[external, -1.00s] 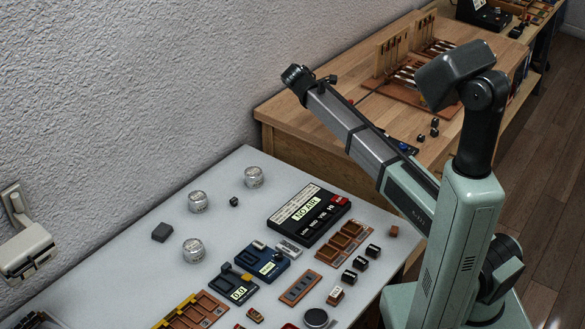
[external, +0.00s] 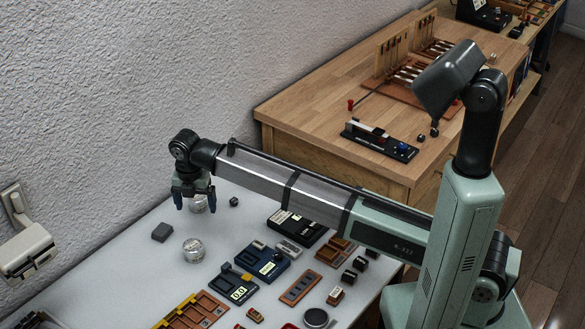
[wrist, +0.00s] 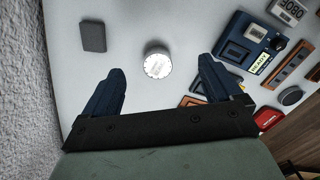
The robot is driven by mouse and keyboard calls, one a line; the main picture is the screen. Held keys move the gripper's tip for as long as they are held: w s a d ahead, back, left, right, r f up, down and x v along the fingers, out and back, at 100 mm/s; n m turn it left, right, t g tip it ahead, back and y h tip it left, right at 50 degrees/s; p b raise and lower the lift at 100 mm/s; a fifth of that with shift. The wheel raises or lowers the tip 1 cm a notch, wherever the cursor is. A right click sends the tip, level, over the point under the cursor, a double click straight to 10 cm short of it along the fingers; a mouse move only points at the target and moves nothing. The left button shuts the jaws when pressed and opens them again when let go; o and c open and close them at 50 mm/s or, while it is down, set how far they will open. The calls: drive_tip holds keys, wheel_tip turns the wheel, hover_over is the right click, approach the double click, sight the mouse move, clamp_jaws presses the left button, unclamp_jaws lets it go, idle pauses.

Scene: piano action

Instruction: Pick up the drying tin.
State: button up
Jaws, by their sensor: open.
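Round silver-lidded tins stand on the pale bench. One tin (external: 193,250) is in plain sight in the external view, and I take it to be the tin in the wrist view (wrist: 157,64). A second tin (external: 199,204) is partly hidden by my gripper (external: 195,204). I cannot read the lids, so I cannot tell which is the drying tin. My gripper is open and points down, with its blue fingers apart and nothing held. In the external view it overlaps the second tin; its height above the bench is unclear.
A dark grey block (external: 162,232) lies near the wall side, and a small dark cube (external: 234,202) stands right of my gripper. A blue device (external: 263,262), a black display box (external: 297,227) and wooden trays (external: 300,288) crowd the right. The wall is close on the left.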

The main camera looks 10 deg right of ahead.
sight(190, 247)
drive_tip(key=s+a+n, duration=0.1)
drive_tip(key=s+a, duration=0.1)
drive_tip(key=s, duration=0.3)
drive_tip(key=shift+g, duration=0.3)
drive_tip(key=f, duration=0.8)
drive_tip(key=shift+w+a, duration=0.15)
drive_tip(key=shift+w, duration=0.1)
drive_tip(key=shift+w+f, duration=0.15)
drive_tip(key=shift+f, duration=1.3)
drive_tip(key=shift+w+f, duration=0.1)
drive_tip(key=shift+f, duration=1.35)
drive_tip(key=c, duration=1.2)
